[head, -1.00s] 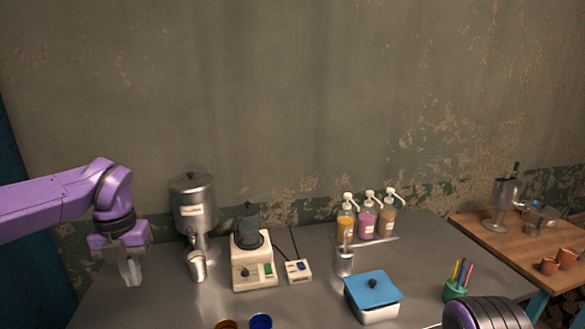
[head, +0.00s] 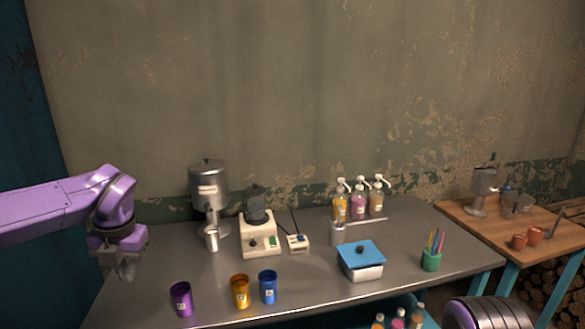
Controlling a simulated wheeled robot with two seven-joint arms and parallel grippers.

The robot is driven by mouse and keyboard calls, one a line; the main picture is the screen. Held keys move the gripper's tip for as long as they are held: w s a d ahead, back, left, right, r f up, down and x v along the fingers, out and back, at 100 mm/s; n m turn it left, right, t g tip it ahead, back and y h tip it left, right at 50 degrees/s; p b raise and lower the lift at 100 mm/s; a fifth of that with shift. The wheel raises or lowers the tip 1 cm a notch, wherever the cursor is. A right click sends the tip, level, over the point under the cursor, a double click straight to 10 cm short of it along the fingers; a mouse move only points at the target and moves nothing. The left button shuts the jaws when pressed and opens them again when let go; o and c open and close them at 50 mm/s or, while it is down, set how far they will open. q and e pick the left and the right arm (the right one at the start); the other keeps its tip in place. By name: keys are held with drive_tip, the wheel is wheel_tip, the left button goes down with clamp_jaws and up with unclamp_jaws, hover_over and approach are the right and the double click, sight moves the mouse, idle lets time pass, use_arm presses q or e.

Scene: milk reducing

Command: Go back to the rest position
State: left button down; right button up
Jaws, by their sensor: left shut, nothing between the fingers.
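My left gripper (head: 126,268) hangs at the left, fingers down, at the left end of the metal table (head: 310,272). It is shut with nothing in it. My purple left arm reaches in from the left edge. Part of my right arm (head: 487,312) shows at the bottom right; its gripper is out of the picture. The milk dispenser (head: 208,190) stands at the back, with a metal cup (head: 212,239) at its spout. The blender base (head: 260,236) with its dark jar stands beside it.
Purple (head: 181,299), orange (head: 240,292) and blue (head: 268,287) cups stand along the front edge. A blue-lidded box (head: 361,262), pump bottles (head: 358,204) and a green pen holder (head: 431,261) are to the right. A wooden table (head: 505,235) stands further right.

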use_arm(q)
wheel_tip(320, 180, down, 9)
drive_tip(key=w+a+m+t+y+b, duration=0.1)
drive_tip(key=w+a+m+t+y, duration=0.15)
drive_tip(key=m+y, duration=0.4)
drive_tip(key=s+d+f+m+t+h+b, duration=0.1)
drive_tip(key=s+d+f+m+t, duration=0.2)
drive_tip(key=f+m, duration=0.55)
drive_tip(key=s+d+f+m+t+h+b, duration=0.15)
drive_tip(key=s+f+m, duration=0.4)
drive_tip(key=f, duration=0.65)
drive_tip(key=s+f+m+g+b, duration=0.1)
drive_tip(key=s+f+m, duration=0.2)
drive_tip(key=s+f, duration=0.2)
drive_tip(key=s+d+f+m+g+h+b, duration=0.1)
drive_tip(key=s+f+m, duration=0.3)
drive_tip(key=s, duration=0.8)
drive_tip(key=s+d+f+m+g+h+b, duration=0.1)
drive_tip(key=s+f+m+g, duration=0.2)
drive_tip(key=s+f, duration=0.5)
drive_tip(key=shift+s+d, duration=0.15)
drive_tip(key=shift+s, duration=0.25)
